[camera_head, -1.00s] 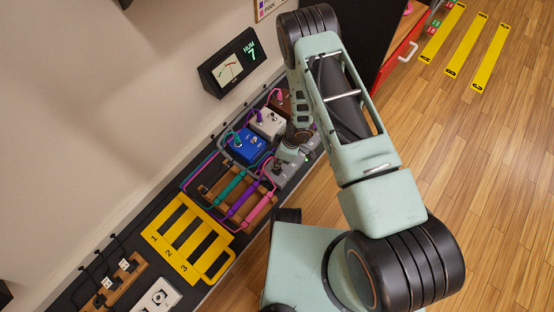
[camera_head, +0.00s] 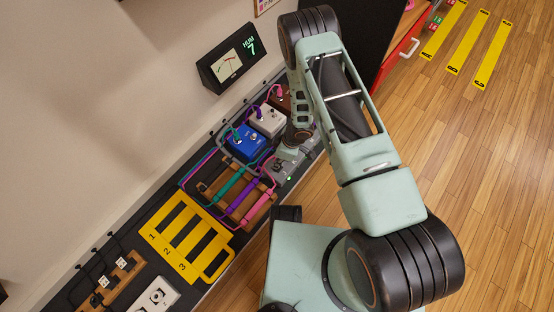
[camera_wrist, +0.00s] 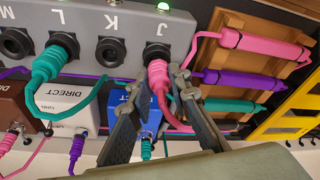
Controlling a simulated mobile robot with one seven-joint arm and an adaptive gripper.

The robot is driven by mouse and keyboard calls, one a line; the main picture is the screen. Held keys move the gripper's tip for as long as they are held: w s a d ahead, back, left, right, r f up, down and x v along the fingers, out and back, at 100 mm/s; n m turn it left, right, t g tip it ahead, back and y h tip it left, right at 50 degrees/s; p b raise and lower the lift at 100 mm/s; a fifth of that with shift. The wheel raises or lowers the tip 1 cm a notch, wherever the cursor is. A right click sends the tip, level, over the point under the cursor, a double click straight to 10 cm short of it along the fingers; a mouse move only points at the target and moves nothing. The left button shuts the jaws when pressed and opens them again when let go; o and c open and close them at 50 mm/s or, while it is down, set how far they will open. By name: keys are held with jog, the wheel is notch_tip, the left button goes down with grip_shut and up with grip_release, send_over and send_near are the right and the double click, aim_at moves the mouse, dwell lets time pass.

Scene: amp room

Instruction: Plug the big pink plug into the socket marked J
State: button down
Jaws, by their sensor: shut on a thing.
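The big pink plug (camera_wrist: 158,76) is at the socket marked J (camera_wrist: 155,52) on the grey box (camera_wrist: 190,32), in the wrist view. Its front end meets the dark socket ring and it looks in line with it; how deep it sits is hidden. A green light (camera_wrist: 163,6) is lit above the J. My gripper (camera_wrist: 157,86) is shut on the plug, one finger on each side. In the head view, the gripper is mostly hidden by my arm at the grey box (camera_head: 284,172).
Socket K (camera_wrist: 110,51) is empty, and a teal plug (camera_wrist: 52,62) sits in socket L. A wooden rack (camera_wrist: 212,52) with pink, purple and teal cable tubes lies right of the box. Blue (camera_head: 246,143) and white (camera_head: 268,121) pedals with cables stand close by.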

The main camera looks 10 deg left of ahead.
jog(key=c, duration=1.7)
grip_release()
jog(key=v, duration=1.2)
